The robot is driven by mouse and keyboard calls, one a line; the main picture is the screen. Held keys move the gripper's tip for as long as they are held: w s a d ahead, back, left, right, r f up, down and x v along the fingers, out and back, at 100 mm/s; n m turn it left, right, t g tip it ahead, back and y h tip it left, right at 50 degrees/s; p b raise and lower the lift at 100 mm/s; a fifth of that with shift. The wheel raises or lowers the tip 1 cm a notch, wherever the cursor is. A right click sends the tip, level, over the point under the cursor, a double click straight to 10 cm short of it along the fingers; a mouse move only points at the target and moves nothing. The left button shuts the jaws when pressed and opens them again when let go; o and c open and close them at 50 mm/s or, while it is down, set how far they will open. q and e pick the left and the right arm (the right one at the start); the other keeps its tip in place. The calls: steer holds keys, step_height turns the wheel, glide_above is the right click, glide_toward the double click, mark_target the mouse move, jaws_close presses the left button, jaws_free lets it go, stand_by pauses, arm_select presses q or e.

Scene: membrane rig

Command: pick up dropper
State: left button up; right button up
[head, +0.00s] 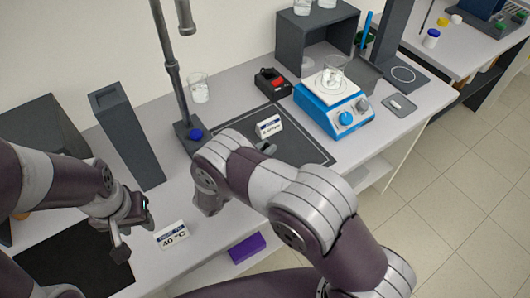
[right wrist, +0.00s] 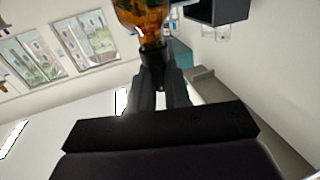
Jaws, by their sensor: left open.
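In the right wrist view, an amber bottle-like body (right wrist: 146,18) with a dark neck or cap shows at the top edge, partly cut off. The dark fingers of my right gripper (right wrist: 162,82) reach up to that dark part. Dark on dark, I cannot tell whether they touch or grip it. I cannot make out a separate dropper. In the head view my right arm hides its own gripper and whatever is there. My left gripper (head: 134,228) is open and empty, above the bench beside the black mat (head: 75,262).
A "40 °C" card (head: 172,235) stands near the front edge. Behind are a stand with a dark pole (head: 173,75), a beaker (head: 199,88), a blue hotplate (head: 334,108) bearing a beaker, and a dark shelf box (head: 289,45). A purple block (head: 247,248) lies below the bench top.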

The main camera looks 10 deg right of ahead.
steer(key=shift+w+d+f, duration=0.2)
steer(key=shift+d, duration=0.15)
steer(key=shift+s+a+r, duration=0.15)
steer(key=shift+s+a, duration=0.05)
steer(key=shift+a, duration=0.15)
steer(key=shift+r, duration=0.25)
arm_select(q)
steer(key=shift+d+f+b, duration=0.1)
steer(key=shift+f+b, duration=0.7)
arm_select(e)
step_height(320, 180, up, 10)
steer(key=shift+d+f, duration=0.1)
steer(key=shift+f, duration=0.15)
